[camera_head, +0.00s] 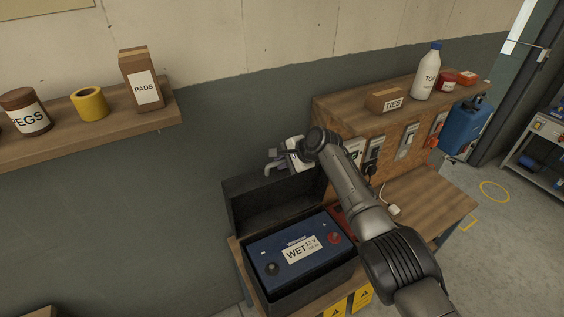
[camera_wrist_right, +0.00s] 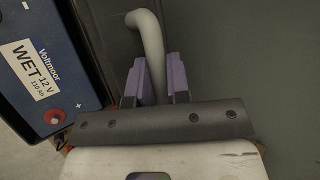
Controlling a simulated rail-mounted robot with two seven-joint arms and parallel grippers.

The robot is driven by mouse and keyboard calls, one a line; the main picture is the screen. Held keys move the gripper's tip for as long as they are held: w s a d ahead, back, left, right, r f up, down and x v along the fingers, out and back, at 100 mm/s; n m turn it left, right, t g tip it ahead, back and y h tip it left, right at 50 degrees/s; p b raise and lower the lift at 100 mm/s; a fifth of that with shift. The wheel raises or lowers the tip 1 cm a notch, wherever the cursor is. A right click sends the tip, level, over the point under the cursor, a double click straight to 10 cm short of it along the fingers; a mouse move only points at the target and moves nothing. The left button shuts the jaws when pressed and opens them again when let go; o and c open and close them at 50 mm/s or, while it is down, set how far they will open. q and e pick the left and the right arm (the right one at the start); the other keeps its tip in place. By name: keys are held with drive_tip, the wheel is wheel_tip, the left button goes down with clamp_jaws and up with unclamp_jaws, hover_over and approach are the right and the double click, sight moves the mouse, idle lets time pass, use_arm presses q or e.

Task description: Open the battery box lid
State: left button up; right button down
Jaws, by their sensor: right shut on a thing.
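The black battery box (camera_head: 309,301) stands open on a wooden bench. Its dark lid (camera_head: 262,203) stands raised along the box's back side, near the wall. Inside sits a blue battery (camera_head: 268,246) labelled WET 12 V, with a black and a red terminal; it also shows in the right wrist view (camera_wrist_right: 36,62). My right gripper (camera_head: 273,158) is at the top of the raised lid. In the right wrist view, its purple fingers (camera_wrist_right: 158,78) are shut on a curved grey handle (camera_wrist_right: 150,40). My left gripper is not in view.
My right arm crosses in front of a wooden shelf unit (camera_head: 345,103) carrying a white bottle (camera_head: 427,75) and a TIES box (camera_head: 384,100). A wall shelf (camera_head: 95,128) holds jars and a PADS box (camera_head: 141,82).

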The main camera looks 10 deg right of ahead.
drive_tip(key=shift+f, duration=0.15)
drive_tip(key=c, duration=1.4)
unclamp_jaws()
drive_tip(key=shift+d, duration=0.15)
drive_tip(key=shift+v, duration=1.05)
drive_tip(key=b+v, duration=0.1)
drive_tip(key=v, duration=1)
drive_tip(key=shift+s+r+b, duration=0.25)
drive_tip(key=shift+r+b, duration=0.15)
